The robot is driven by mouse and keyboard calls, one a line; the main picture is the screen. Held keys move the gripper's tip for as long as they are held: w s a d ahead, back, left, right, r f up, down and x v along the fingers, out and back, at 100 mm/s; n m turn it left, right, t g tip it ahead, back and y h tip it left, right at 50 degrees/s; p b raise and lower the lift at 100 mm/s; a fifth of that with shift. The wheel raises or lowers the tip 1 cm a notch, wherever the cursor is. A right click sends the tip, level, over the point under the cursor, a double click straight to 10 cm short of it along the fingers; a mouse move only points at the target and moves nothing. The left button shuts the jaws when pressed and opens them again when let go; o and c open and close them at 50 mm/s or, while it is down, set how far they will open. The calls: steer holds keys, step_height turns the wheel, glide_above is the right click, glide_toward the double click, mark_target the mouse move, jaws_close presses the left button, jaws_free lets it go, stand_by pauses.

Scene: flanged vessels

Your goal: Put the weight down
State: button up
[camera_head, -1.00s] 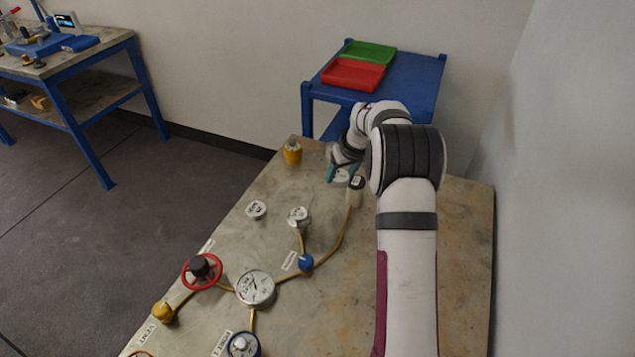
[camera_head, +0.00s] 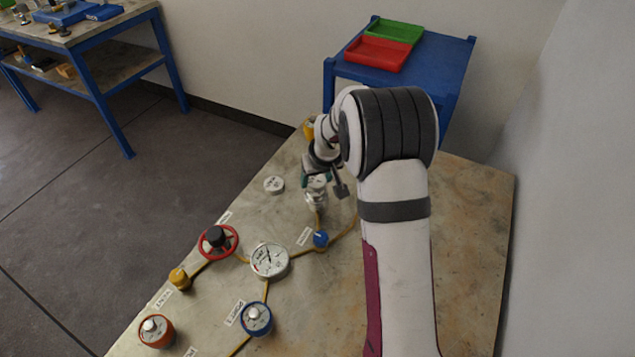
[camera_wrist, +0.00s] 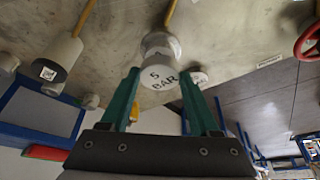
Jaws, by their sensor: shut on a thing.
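My gripper (camera_head: 315,178) has teal fingers. In the wrist view its fingertips (camera_wrist: 160,73) are on either side of a white round weight (camera_wrist: 158,79) marked "5 BAR", and the gripper is shut on it. A silver flanged vessel (camera_wrist: 160,44) is directly behind the weight in that view. In the head view the vessel (camera_head: 316,201) stands just below my gripper, with the weight mostly hidden by the fingers. I cannot tell whether the weight touches the vessel's top.
Another white disc (camera_head: 274,185) lies on the bench (camera_head: 470,235) to the left. A dark-topped vessel (camera_head: 341,190) is close on the right. A gauge (camera_head: 269,260), red handwheel (camera_head: 218,241) and blue valve (camera_head: 320,239) are nearer. Red (camera_head: 379,53) and green (camera_head: 397,33) trays sit on a blue stand.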

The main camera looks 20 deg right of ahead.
steer(key=shift+f, duration=0.85)
steer(key=shift+f, duration=0.1)
steer(key=o, duration=1.4)
steer(key=shift+o, duration=0.2)
steer(key=v, duration=1.2)
steer(key=s+a+r+m+g, duration=0.1)
steer(key=s+a+m, duration=0.1)
steer(key=s, duration=0.9)
steer(key=s+a+r+m+g+y, duration=0.1)
steer(key=s+a, duration=0.4)
steer(key=s, duration=0.6)
steer(key=s+a+r+m+g, duration=0.1)
steer(key=s+a, duration=0.3)
steer(key=s, duration=0.7)
steer(key=shift+r+m+g+y, duration=0.2)
steer(key=shift+m+g+y, duration=0.2)
steer(key=shift+m+g, duration=0.45)
